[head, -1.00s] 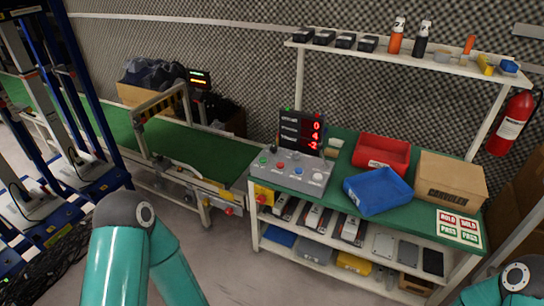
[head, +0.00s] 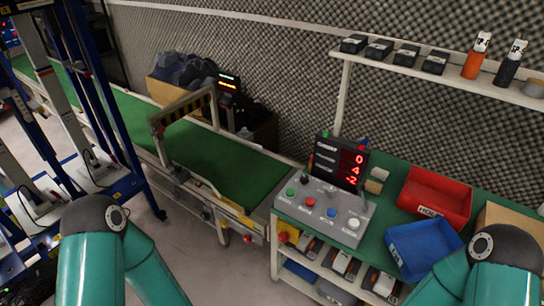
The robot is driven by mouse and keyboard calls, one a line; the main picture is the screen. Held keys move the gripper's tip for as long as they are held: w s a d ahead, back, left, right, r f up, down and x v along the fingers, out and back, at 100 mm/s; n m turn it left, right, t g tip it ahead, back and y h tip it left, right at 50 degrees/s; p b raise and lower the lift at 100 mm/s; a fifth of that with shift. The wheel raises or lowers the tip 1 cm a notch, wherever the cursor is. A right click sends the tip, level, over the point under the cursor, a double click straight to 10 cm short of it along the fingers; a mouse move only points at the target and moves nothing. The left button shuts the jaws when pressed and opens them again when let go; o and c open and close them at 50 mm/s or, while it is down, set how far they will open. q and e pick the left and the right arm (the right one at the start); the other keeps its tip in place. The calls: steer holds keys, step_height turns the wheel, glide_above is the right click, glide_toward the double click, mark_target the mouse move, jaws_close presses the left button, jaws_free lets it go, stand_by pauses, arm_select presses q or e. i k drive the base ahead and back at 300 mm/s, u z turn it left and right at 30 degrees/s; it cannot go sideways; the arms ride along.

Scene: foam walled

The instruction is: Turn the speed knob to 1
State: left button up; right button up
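A grey control box (head: 322,222) stands at the left end of the green-topped workbench. Its sloped top carries a green button (head: 290,191), a red button (head: 310,201), a blue button (head: 331,212) and a white round control (head: 353,223). A small dark control (head: 305,178) and a thin lever stand behind them. I cannot tell which control is the speed knob. A black display (head: 342,162) behind the box shows red 0, 4 and -2; its labels are too small to read. My teal arms show at the lower left and lower right. Both grippers are out of view.
A red bin (head: 436,193) and a blue bin (head: 421,248) are right of the box. A cardboard box is partly behind my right arm. A green conveyor (head: 190,150) runs along the left. A shelf (head: 440,75) with bottles hangs over the bench. Floor shows between conveyor and bench.

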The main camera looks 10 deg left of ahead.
mark_target(304, 178)
steer(key=u, duration=0.35)
steer(key=i, duration=1.05)
steer(key=u, duration=0.35)
